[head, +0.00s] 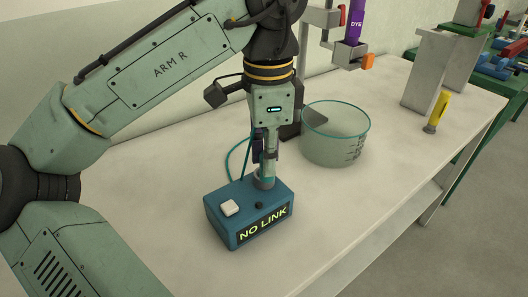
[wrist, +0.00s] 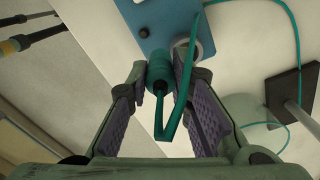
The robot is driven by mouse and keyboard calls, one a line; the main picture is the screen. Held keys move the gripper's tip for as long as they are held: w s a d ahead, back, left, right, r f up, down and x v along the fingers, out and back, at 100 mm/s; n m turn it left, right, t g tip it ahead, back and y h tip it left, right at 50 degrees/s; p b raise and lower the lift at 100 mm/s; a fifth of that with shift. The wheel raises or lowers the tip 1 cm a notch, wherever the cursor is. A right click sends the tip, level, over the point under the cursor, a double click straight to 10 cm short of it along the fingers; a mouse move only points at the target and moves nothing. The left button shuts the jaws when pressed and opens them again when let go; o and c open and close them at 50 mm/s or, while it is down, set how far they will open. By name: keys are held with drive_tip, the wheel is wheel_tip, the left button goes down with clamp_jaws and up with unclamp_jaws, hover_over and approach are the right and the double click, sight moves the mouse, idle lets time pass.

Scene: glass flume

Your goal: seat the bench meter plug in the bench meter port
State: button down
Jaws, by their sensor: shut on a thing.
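The bench meter (head: 225,222) is a blue box on the bench with a white button and a dark round spot on top; its display reads NO LINK. A grey round collar, which looks like the port (head: 264,183), stands at its back right; it also shows in the wrist view (wrist: 206,48). My gripper (head: 267,163) points down just above this collar. In the wrist view, my gripper (wrist: 160,78) is shut on the teal plug (wrist: 158,72), whose cable bends back. The plug's tip appears beside the collar; whether they touch is unclear.
The teal cable (head: 230,160) loops behind the meter. A clear beaker (head: 337,148) stands close to the right. The bench front is clear.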

drive_tip(key=w, duration=0.3)
drive_tip(key=shift+w+a+f, duration=0.15)
drive_tip(key=shift+a+f, duration=0.05)
drive_tip(key=shift+a, duration=0.05)
drive_tip(key=shift+f+p, duration=0.65)
drive_tip(key=shift+f, duration=1.1)
drive_tip(key=shift+f, duration=0.15)
drive_tip(key=c, duration=1.4)
unclamp_jaws()
drive_tip(key=shift+c, duration=0.2)
wheel_tip(320, 180, up, 12)
drive_tip(key=shift+r, duration=0.2)
